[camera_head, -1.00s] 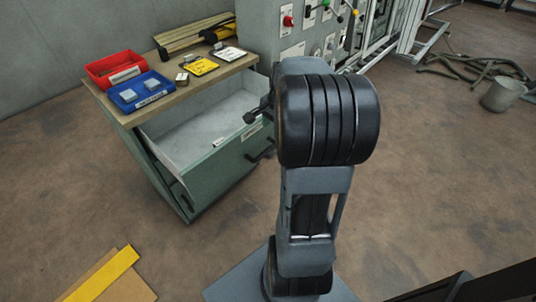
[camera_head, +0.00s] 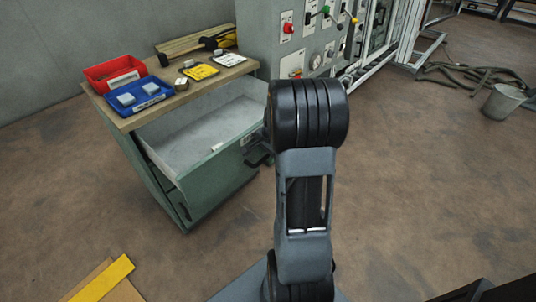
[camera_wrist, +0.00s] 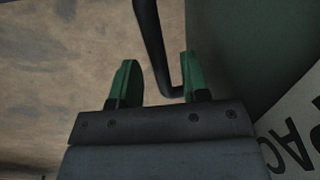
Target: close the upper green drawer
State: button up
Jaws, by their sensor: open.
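The upper green drawer (camera_head: 222,157) stands pulled out of the green cabinet at left in the head view. Its pale inside is empty except for a small light piece near the front edge. In the wrist view the green drawer front (camera_wrist: 248,45) fills the upper right. A black bar handle (camera_wrist: 148,35) runs down and bends toward the front. My gripper (camera_wrist: 157,60) is open, with its green fingers on either side of the handle bar in the picture. I cannot tell whether they touch it. In the head view my arm mostly hides the gripper beside the drawer front.
On the cabinet's wooden top (camera_head: 185,98) are a red bin (camera_head: 114,72), a blue bin (camera_head: 139,95) and yellow and white cards. A grey control panel (camera_head: 300,45) stands behind, at right. A yellow-edged board (camera_head: 103,280) lies at lower left. The floor at right is mostly clear.

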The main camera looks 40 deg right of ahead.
jog(key=shift+c, duration=0.2)
grip_shut()
dwell(0.4)
